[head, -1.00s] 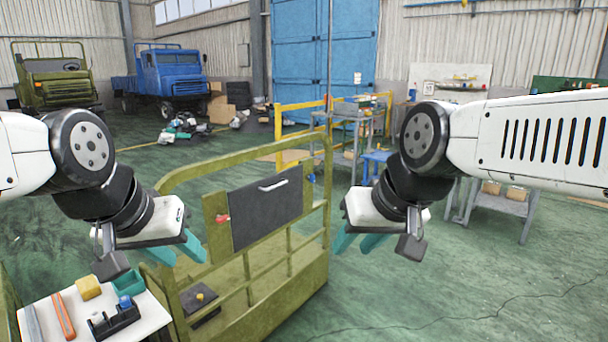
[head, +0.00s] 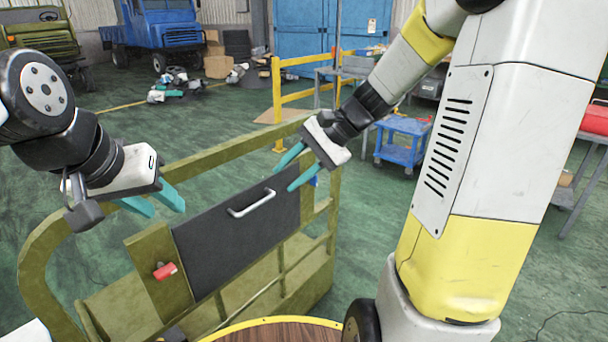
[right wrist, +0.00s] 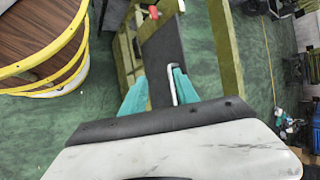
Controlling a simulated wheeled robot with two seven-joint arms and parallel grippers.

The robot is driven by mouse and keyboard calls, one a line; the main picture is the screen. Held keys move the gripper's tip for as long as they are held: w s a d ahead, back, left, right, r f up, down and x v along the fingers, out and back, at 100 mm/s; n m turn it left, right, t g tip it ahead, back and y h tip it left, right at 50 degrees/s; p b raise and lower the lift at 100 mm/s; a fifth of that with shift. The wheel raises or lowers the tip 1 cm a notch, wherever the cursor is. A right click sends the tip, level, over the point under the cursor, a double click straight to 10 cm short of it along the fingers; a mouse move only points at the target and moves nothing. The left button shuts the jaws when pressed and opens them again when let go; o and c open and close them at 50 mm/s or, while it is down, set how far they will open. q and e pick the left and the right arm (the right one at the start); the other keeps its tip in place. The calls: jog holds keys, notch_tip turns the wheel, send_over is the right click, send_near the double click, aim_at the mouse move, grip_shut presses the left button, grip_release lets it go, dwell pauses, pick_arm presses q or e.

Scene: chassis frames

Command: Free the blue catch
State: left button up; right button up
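A dark panel (head: 238,232) with a white handle (head: 252,203) is set in an olive frame (head: 160,262). A red catch (head: 165,271) is on the post at the panel's left; it also shows in the right wrist view (right wrist: 154,12). A small bit of the blue catch (head: 313,181) shows at the panel's right, mostly hidden behind the post and my right gripper. My right gripper (head: 282,179) is open and empty, above the panel's upper right part near the handle. My left gripper (head: 166,211) is open and empty, left of the panel's upper left corner.
The frame's top rail (head: 230,150) runs behind the panel. A round wooden top with a yellow rim (head: 270,322) is at the bottom. A blue cart (head: 402,140) and yellow railing (head: 277,105) stand farther back. Green floor is open around the frame.

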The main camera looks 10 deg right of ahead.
jog(key=w+d+f+m+y, duration=0.2)
jog(key=w+f+m+y, duration=0.15)
jog(key=w, duration=0.55)
jog(key=m+t+h, duration=0.1)
jog(key=m+t, duration=1.1)
jog(key=m, duration=0.5)
send_near(317, 180)
jog(key=x, duration=0.2)
jog(key=shift+n, duration=0.25)
jog(key=x, duration=0.7)
jog(key=shift+w+a, duration=0.2)
jog(key=shift+c, duration=0.3)
grip_shut()
